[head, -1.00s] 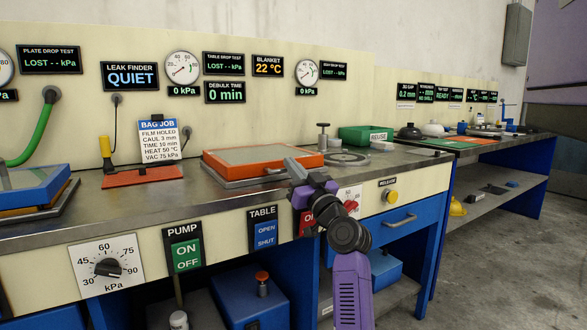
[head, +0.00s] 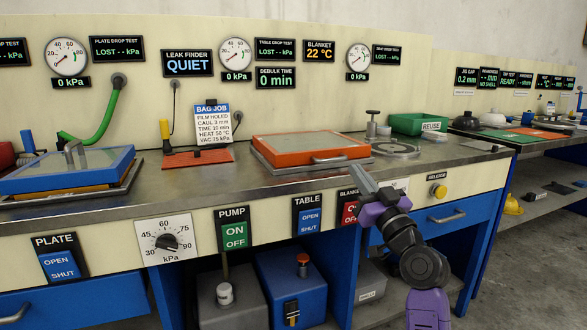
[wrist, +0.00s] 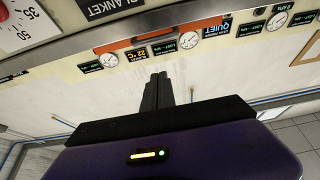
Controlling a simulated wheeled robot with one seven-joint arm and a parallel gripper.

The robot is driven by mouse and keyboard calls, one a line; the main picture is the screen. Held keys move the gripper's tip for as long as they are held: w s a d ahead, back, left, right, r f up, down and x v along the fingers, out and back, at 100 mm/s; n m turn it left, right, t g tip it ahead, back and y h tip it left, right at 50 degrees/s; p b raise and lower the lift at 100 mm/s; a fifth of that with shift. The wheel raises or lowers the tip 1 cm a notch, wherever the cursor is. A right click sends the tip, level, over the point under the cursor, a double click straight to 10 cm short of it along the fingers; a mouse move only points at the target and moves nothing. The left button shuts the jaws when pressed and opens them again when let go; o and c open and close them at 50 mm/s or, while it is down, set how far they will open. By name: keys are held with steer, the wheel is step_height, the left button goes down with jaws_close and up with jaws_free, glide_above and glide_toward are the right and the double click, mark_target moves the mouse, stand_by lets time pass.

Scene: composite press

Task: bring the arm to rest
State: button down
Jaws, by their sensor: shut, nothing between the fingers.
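My gripper (head: 364,180) is at the front edge of the bench, near the blanket switch panel, in the head view. Its fingers are together with nothing between them. My purple and black arm rises from the lower right, bent at a dark joint. In the wrist view the closed dark fingers (wrist: 158,90) point towards the bench edge and the panel behind, and nothing is held. The picture is tilted or upside down there. The gripper covers part of the blanket panel (head: 348,208).
The steel bench (head: 225,188) carries an orange-topped table unit (head: 310,148), a blue framed plate (head: 70,170), a bag job card (head: 212,124) and a green reuse bin (head: 415,124). Gauges line the back panel. Floor (head: 540,270) is clear at the right.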

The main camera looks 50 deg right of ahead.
steer(key=s+a+f+n+g+y, duration=0.15)
steer(key=s+a+f, duration=0.25)
steer(key=a+f, duration=0.75)
steer(key=s+a+f+t+y, duration=0.1)
steer(key=s+a+f+y, duration=0.3)
steer(key=a+f, duration=0.8)
steer(key=s+a+f+n+g+y, duration=0.2)
steer(key=s+a+f+y, duration=0.1)
steer(key=s+a, duration=0.55)
steer(key=s+a+f+n+g+y, duration=0.2)
steer(key=s+a+f+n+y, duration=0.1)
steer(key=s+a, duration=0.6)
step_height(320, 180, up, 30)
steer(key=a+p, duration=0.1)
steer(key=p, duration=2.9)
steer(key=shift+w+r, duration=0.15)
steer(key=shift+w, duration=0.1)
steer(key=shift+a, duration=0.1)
